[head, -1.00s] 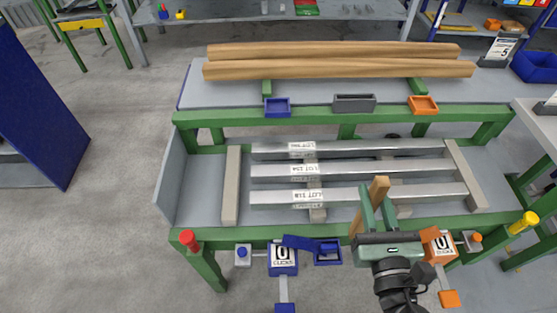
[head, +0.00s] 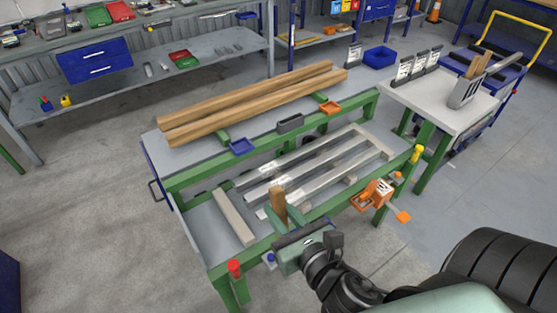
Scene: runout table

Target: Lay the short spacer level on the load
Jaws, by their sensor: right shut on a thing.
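My right gripper (head: 281,217) is shut on a short wooden spacer (head: 278,204). The spacer sticks up between the fingers, tilted rather than flat. The load of long metal bars (head: 326,178) with white labels lies on the lower bed of the green-framed table. The gripper and spacer are at the front side of the load, towards its left end, and hide part of the front bar. I cannot tell whether the spacer touches a bar. My left gripper is not in view.
A grey bearer (head: 233,217) lies left of the bars. Two long timber beams (head: 250,100) rest on the raised back shelf, with small blue (head: 241,147), grey (head: 290,123) and orange (head: 330,108) trays before them. A red-capped post (head: 234,267) stands at the front left corner.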

